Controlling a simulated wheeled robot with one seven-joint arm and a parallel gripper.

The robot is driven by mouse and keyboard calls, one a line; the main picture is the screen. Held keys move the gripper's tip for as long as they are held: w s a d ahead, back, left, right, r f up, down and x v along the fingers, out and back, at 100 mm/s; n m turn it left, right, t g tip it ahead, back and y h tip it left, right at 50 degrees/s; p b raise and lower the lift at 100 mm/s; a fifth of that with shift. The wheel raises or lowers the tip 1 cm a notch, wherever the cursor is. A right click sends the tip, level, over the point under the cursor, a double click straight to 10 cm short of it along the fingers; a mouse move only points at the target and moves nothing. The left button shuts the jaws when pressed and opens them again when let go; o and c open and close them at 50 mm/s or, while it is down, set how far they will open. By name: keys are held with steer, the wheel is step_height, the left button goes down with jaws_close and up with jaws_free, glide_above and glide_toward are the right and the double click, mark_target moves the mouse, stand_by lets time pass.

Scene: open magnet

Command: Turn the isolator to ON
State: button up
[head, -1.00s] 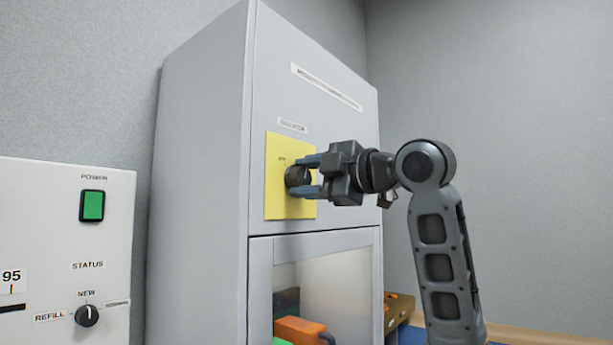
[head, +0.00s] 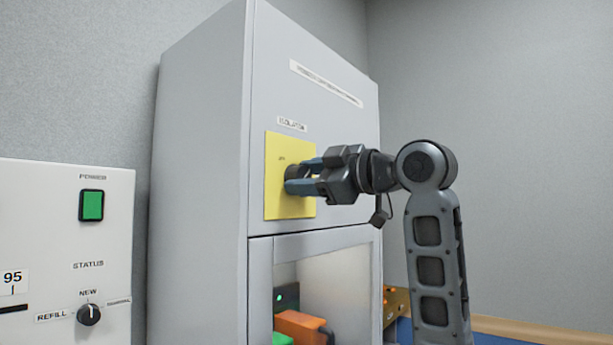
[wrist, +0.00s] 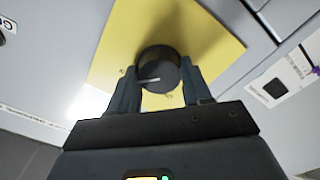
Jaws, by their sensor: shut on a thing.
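The isolator is a round black knob (wrist: 158,68) on a yellow square plate (head: 278,205) on the front of a grey cabinet. A label reading ISOLATOR (head: 292,124) sits above the plate. My gripper (head: 295,177) is shut on the knob, with one finger on each side of it. In the wrist view my gripper (wrist: 158,85) also has the knob between its fingers, and a pale pointer line shows on the knob's face, tilted in that view. The plate's small markings are too small to read, and the fingers partly hide the knob in the head view.
The grey cabinet (head: 200,170) has a clear window below with orange and green things inside. A white panel (head: 50,220) at left carries a green POWER switch (head: 91,205) and a small black STATUS knob (head: 88,314). Free room lies at right before the wall.

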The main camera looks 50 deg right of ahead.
steer(key=shift+f, duration=0.1)
steer(key=o, duration=1.1)
steer(key=shift+c, duration=0.2)
steer(key=shift+s, duration=0.1)
steer(key=s+b, duration=0.1)
steer(key=s, duration=0.6)
steer(key=shift+s+b, duration=0.3)
steer(key=shift+b, duration=0.1)
steer(key=shift+d, duration=0.15)
